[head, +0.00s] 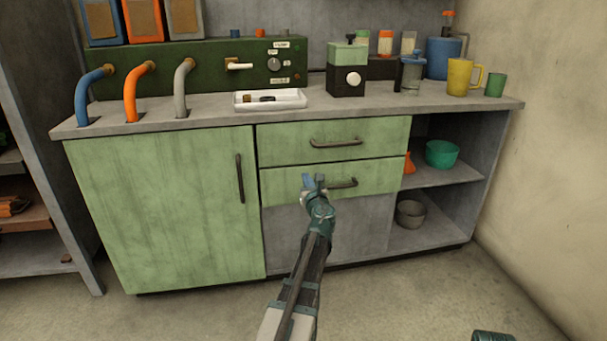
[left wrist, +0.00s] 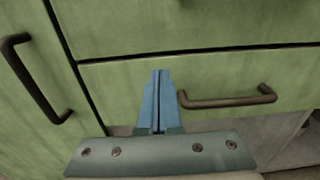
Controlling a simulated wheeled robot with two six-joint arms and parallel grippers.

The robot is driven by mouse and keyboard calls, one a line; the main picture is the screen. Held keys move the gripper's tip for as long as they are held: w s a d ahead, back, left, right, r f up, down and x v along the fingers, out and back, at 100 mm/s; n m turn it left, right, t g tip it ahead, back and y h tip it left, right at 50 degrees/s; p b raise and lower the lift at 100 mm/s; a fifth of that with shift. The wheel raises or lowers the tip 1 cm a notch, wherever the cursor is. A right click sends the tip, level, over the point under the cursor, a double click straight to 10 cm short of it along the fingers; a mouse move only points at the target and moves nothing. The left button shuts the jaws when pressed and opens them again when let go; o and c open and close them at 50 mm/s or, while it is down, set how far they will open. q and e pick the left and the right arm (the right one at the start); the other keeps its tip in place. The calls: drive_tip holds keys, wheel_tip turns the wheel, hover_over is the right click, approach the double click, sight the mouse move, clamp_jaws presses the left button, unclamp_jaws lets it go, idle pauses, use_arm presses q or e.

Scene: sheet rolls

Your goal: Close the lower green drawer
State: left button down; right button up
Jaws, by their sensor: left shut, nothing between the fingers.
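The lower green drawer (head: 282,187) is under the upper green drawer (head: 285,143) in the counter. Its front looks flush or nearly flush with the upper one; I cannot tell if a small gap is left. Its dark bar handle (head: 343,184) is right of my left gripper (head: 313,182). In the left wrist view, the shut, empty blue fingers (left wrist: 158,100) point at the lower drawer front (left wrist: 125,82), left of the handle (left wrist: 230,100). I cannot tell whether the fingertips touch the front.
A green cupboard door (head: 160,210) with a vertical handle (head: 240,178) is left of the drawers. Open shelves at the right hold a green bowl (head: 441,154) and a grey pot (head: 410,213). The countertop holds a white tray (head: 270,99) and mugs. Floor in front is clear.

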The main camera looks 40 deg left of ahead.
use_arm(q)
drive_tip(key=v, duration=0.8)
drive_tip(key=shift+s+d, duration=0.25)
drive_tip(key=shift+d, duration=0.05)
drive_tip(key=s+d+f+n+g+h+p, duration=0.2)
drive_tip(key=d+n+p, duration=0.1)
drive_tip(key=d+n, duration=0.4)
drive_tip(key=s+d+f+n+g+h+p, duration=0.2)
drive_tip(key=s+d+f+n+h+p, duration=0.15)
drive_tip(key=d, duration=0.65)
drive_tip(key=s+d+f+n+g+h+p, duration=0.1)
drive_tip(key=s+d+f+n+g+p, duration=0.15)
drive_tip(key=d+n, duration=0.45)
drive_tip(key=s+d+n+g+h+p, duration=0.2)
drive_tip(key=s+d+g+h, duration=0.1)
drive_tip(key=s+d, duration=0.55)
drive_tip(key=s+d+n+g+h+p, duration=0.25)
drive_tip(key=s+d, duration=0.35)
drive_tip(key=d, duration=0.6)
wheel_tip(320, 180, up, 37)
drive_tip(key=p, duration=3.7)
drive_tip(key=shift+w+f, duration=0.2)
drive_tip(key=shift+w, duration=0.15)
